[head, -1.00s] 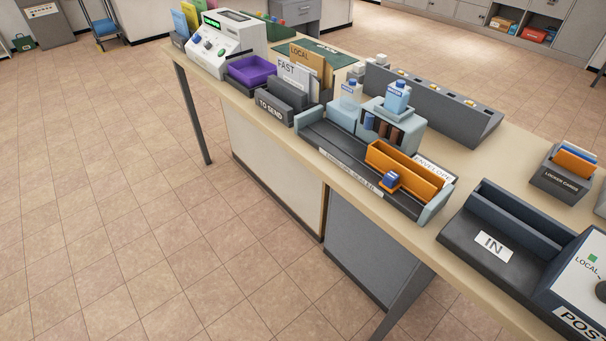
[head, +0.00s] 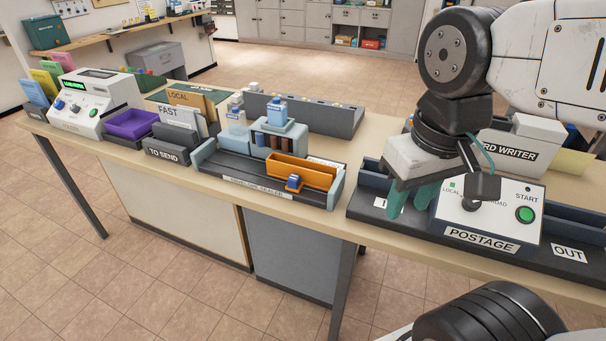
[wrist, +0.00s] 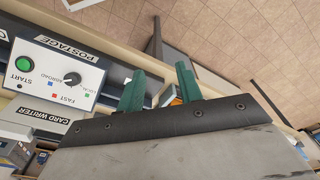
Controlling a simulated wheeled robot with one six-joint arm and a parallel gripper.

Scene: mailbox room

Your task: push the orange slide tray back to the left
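The orange slide tray (head: 312,176) sits at the right end of the envelope sealer (head: 225,174), in its dark channel. A small blue knob (head: 293,183) is on the tray's front side. My gripper (head: 410,203) is to the right of the tray, above the left part of the postage machine, apart from the tray. In the wrist view its two green fingers (wrist: 160,70) stand apart with nothing held between them. A small bit of orange shows behind the fingers there, mostly hidden.
The postage machine (head: 487,215), with a black dial and green START button, stands right of the sealer. A glue bottle (head: 277,110) stands on the sealer's blue-grey housing. The TO SEND rack (head: 167,155) is left of the sealer. Floor in front of the table is clear.

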